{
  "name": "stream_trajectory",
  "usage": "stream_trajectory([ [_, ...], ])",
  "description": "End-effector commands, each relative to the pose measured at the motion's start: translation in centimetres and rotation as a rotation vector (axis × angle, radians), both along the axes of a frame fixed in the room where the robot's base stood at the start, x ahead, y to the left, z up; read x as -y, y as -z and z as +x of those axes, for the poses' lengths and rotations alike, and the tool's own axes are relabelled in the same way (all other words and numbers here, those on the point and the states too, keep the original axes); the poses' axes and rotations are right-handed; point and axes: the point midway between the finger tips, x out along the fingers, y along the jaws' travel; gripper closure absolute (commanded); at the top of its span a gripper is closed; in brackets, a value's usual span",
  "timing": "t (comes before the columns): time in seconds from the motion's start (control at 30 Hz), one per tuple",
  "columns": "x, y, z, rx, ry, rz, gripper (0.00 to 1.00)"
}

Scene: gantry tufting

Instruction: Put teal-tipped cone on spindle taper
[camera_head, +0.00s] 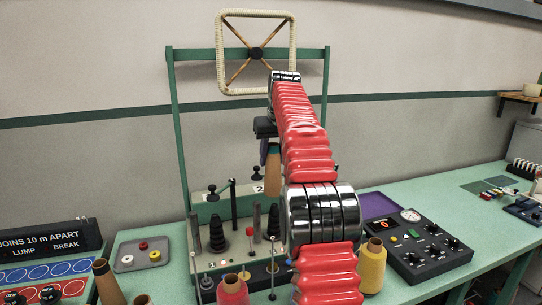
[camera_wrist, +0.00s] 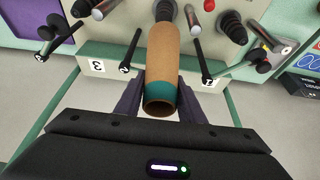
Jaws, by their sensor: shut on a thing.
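The teal-tipped cone (camera_wrist: 162,65) is brown with a teal band at the end near my wrist camera. My gripper (camera_wrist: 160,98) is shut on it, a dark purple finger on each side of the banded end. In the head view the cone (camera_head: 272,176) hangs upright below my gripper (camera_head: 265,153), partly hidden by my red arm. A black spindle taper (camera_wrist: 165,8) shows just past the cone's far end in the wrist view. A taper (camera_head: 273,222) also stands below the cone in the head view. Whether they touch I cannot tell.
Another black taper (camera_head: 217,234) stands to the left, with thin posts and black-knobbed rods around. A red cone (camera_head: 232,291) and a yellow cone (camera_head: 371,267) stand in front. A control box (camera_head: 420,247) is at right. A green frame (camera_head: 175,120) rises behind.

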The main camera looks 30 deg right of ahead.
Motion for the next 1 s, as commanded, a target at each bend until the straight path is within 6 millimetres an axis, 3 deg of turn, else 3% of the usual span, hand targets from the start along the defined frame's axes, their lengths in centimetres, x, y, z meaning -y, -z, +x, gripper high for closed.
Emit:
stream_trajectory([
  [0.47,0.8,0.2,-0.4,0.001,0.013,0.000,0.94],
  [1.0,0.9,2.4,-0.5,0.000,0.016,0.000,0.94],
])
